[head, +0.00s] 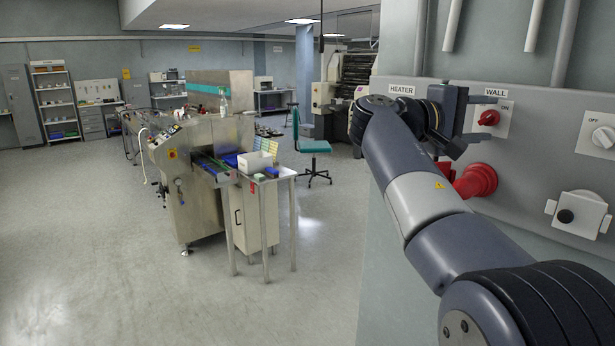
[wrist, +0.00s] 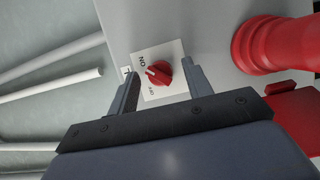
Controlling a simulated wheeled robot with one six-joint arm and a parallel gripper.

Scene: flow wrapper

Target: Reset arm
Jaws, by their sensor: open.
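My arm reaches up along the right of the head view to a grey panel (head: 540,170). My gripper (head: 492,108) is open in front of a red rotary knob (head: 488,118) on a white plate labelled ON, below a WALL label (head: 495,92). In the wrist view the knob (wrist: 158,72) lies between the two spread fingers of my gripper (wrist: 158,85), with visible room on both sides. The fingers are not closed on it. The knob's white plate (wrist: 150,91) is partly hidden behind the fingers and gripper body.
A white knob (head: 603,137) is to the right. Pipes (head: 534,25) run above the panel. The floor (head: 90,240) at left is clear; a flow wrapper (head: 205,150) stands beyond.

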